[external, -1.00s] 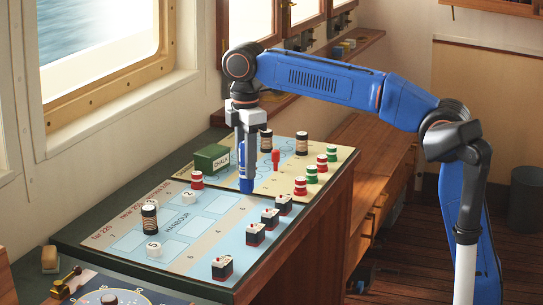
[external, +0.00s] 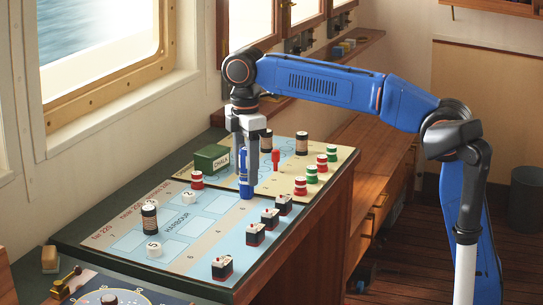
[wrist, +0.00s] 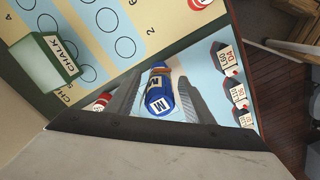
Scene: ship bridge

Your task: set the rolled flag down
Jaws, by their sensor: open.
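My gripper (external: 247,168) is open, pointing down around the flag. In the wrist view its two fingers (wrist: 158,100) stand on either side of the flag, with a gap at each side.
Black-and-red ship blocks (external: 255,234) line the chart's right side. A red-and-white counter stack (external: 197,179) and a white number 2 piece (external: 189,196) stand left of the flag. A green chalk box (external: 211,158) is behind. Pale-blue chart between flag and ships is clear.

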